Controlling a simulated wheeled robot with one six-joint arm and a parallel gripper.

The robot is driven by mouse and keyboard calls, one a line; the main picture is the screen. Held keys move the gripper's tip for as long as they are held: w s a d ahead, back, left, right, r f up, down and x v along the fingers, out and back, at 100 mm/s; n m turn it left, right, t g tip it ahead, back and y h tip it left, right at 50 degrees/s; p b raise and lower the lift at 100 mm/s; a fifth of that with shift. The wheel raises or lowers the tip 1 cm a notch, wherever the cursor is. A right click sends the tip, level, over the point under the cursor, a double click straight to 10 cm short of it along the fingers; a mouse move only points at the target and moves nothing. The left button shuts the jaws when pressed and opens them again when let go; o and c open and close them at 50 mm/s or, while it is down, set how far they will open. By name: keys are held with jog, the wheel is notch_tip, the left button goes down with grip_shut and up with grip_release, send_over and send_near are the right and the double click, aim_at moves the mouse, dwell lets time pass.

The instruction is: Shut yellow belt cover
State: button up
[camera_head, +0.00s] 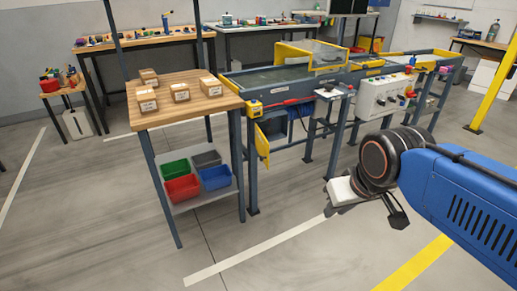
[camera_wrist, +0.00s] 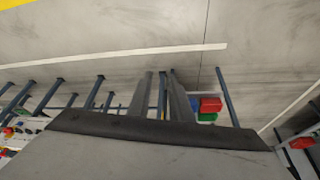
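The yellow belt cover (camera_head: 328,56) is a yellow-framed, see-through guard on the conveyor (camera_head: 280,78) in the head view. It stands tilted up above the belt, open. My gripper (camera_head: 340,190) is in front of the conveyor, low and to the right, well apart from the cover. The wrist view shows its two grey fingers (camera_wrist: 160,72) with a gap between them and nothing held. The cover cannot be made out in the wrist view.
A wooden-topped table (camera_head: 205,107) with several cartons stands left of the conveyor, with coloured bins on its lower shelf. A yellow panel (camera_head: 262,146) hangs below the conveyor's near end. A control box (camera_head: 385,97) sits at its front. The floor before it is clear.

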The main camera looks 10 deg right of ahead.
jog(key=shift+g+h, duration=0.5)
jog(key=shift+h, duration=0.4)
jog(key=w, duration=0.3)
jog(key=w+r, duration=0.1)
jog(key=w, duration=0.3)
jog(key=w+a, duration=0.1)
jog(key=w, duration=0.3)
jog(key=shift+r, duration=0.35)
grip_shut()
jog(key=w+a+f+t+h, duration=0.1)
jog(key=w+a+f+h, duration=0.15)
jog(key=w+a, duration=0.85)
jog(key=w+a+f+t+h, duration=0.1)
jog(key=w+a+f, duration=0.3)
jog(key=w+a, duration=0.7)
jog(key=w+d+f, duration=0.7)
jog(key=w+d, duration=0.1)
jog(key=d, duration=0.3)
jog(key=shift+d+f, duration=0.2)
jog(key=shift+f, duration=0.2)
jog(key=shift+d, duration=0.1)
